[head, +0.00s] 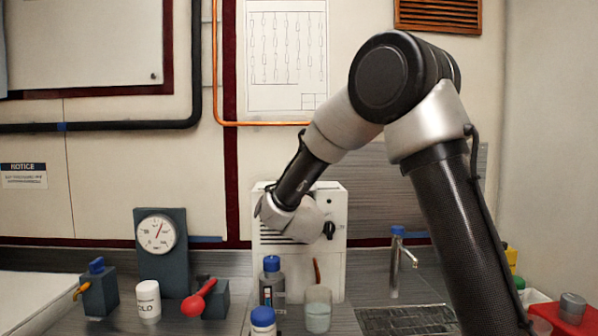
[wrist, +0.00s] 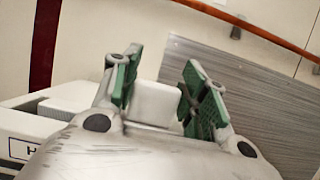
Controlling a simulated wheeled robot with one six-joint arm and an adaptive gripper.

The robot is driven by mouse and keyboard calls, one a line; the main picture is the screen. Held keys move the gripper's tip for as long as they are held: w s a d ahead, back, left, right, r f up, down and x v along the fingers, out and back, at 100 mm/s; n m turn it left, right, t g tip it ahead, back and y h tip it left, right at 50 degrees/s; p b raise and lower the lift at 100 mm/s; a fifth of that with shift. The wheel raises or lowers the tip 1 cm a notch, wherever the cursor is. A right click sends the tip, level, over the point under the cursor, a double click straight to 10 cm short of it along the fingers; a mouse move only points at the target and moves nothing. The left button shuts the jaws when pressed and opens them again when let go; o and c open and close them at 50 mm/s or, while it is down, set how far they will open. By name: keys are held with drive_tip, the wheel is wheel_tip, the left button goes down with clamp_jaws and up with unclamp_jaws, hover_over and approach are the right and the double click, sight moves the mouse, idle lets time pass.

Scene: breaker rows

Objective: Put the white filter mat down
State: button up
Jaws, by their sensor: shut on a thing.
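My gripper (wrist: 162,88) shows in the wrist view with its two green-padded fingers either side of a white block-like piece, the white filter mat (wrist: 157,103). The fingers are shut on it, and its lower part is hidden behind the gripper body. In the head view my arm reaches left and down in front of a white cabinet with slots (head: 333,265). The fingers and the mat are hidden there behind my wrist.
On the counter stand a blue-capped bottle (head: 272,284), a glass beaker (head: 318,312), a white jar (head: 148,300), a dial gauge (head: 157,235) and a red-handled valve (head: 198,300). A tap (head: 396,265) and drain grating (head: 405,320) are at the right.

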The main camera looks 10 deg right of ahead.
drive_tip(key=shift+f, duration=0.15)
drive_tip(key=o, duration=1.4)
